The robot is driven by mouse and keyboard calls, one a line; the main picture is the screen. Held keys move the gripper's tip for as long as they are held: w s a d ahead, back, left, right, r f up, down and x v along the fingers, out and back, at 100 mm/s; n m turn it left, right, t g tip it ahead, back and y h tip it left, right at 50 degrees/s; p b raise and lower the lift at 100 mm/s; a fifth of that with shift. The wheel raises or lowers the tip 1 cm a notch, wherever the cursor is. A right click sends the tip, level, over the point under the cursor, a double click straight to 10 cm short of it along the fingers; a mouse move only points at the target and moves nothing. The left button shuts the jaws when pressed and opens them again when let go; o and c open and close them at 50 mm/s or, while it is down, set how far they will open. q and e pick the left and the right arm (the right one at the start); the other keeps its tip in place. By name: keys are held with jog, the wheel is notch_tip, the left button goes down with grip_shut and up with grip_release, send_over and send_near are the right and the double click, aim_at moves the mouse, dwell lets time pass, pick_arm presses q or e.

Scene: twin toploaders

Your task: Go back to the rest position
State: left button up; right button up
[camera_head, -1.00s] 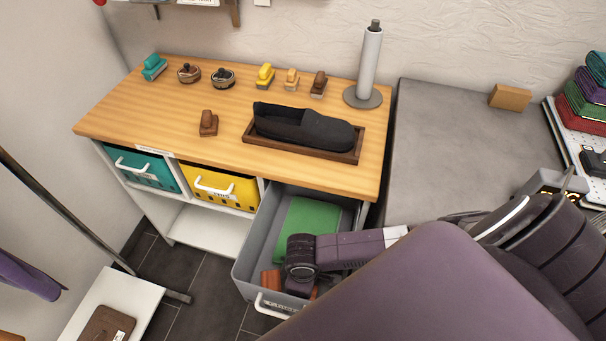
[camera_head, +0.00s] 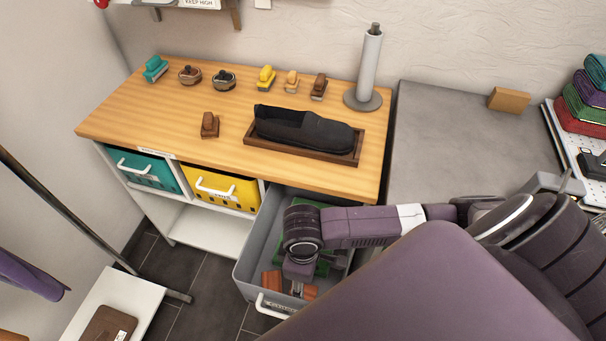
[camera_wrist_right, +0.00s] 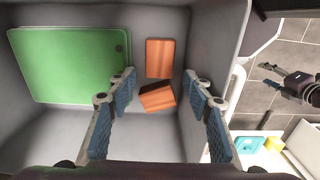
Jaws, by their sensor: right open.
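My right arm reaches in from the right over the open grey drawer (camera_head: 254,242) in the head view. My right gripper (camera_wrist_right: 160,80) is open and empty in the wrist view, its fingers spread above two orange-brown blocks (camera_wrist_right: 159,58) on the drawer floor. In the head view the gripper is mostly hidden under my wrist. A green flat item (camera_wrist_right: 72,65) lies in the drawer beside the blocks. A dark jaw-like shape (camera_wrist_right: 298,86) at the right of the wrist view may be my left gripper; its opening is unclear.
Teal (camera_head: 143,168) and yellow (camera_head: 220,186) drawers are closed. A grey counter (camera_head: 440,130) stands right.

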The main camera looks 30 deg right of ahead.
jog(key=shift+r, duration=0.45)
